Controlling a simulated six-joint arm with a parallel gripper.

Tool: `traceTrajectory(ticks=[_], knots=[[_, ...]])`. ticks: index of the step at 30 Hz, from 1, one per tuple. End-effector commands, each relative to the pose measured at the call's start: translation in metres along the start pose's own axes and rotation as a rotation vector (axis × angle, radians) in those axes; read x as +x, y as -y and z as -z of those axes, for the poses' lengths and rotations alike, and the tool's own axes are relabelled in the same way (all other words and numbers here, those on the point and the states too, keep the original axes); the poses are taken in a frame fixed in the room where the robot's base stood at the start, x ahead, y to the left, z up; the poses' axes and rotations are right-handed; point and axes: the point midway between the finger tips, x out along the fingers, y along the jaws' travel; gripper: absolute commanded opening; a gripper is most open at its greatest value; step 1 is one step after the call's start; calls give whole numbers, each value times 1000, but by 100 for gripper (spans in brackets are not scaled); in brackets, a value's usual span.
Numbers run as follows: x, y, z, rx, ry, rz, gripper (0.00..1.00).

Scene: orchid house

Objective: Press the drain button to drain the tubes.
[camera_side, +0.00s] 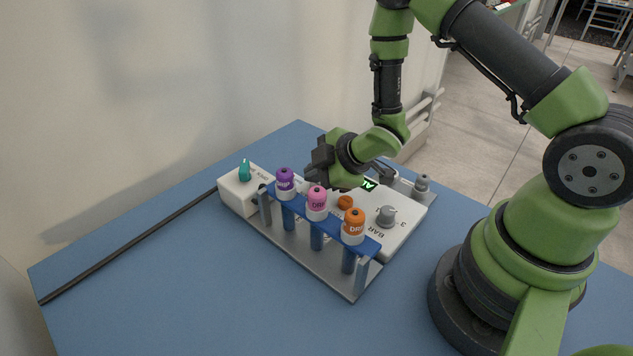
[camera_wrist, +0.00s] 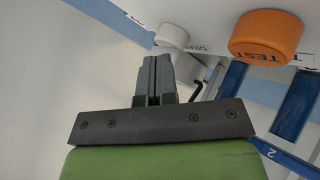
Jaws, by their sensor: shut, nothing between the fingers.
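The drain button looks like the white round button (camera_wrist: 172,36) beside partly readable "DRA…" lettering in the wrist view. In the side view it is hidden behind my gripper and the tube caps. My gripper (camera_wrist: 156,60) is shut and empty, its tips close to that button; I cannot tell whether they touch it. In the side view my gripper (camera_side: 321,172) is low over the white panel (camera_side: 408,225), behind the tubes. Three tubes with a purple cap (camera_side: 285,180), a pink cap (camera_side: 317,198) and an orange cap (camera_side: 353,224) stand upright in the blue rack (camera_side: 367,246).
An orange TEST button (camera_wrist: 266,37) is right of the white button; it also shows in the side view (camera_side: 345,202). A grey knob (camera_side: 386,216) and a teal switch (camera_side: 244,171) stand on the unit. A dark rod (camera_side: 130,245) lies left. The blue table (camera_side: 210,290) is clear in front.

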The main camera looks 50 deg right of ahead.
Motion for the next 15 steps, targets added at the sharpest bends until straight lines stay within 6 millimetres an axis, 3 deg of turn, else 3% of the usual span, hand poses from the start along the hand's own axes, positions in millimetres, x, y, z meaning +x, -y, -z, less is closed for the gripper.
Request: traceTrajectory(ticks=[15], knots=[[4,3,-3,0,1,0,0]])
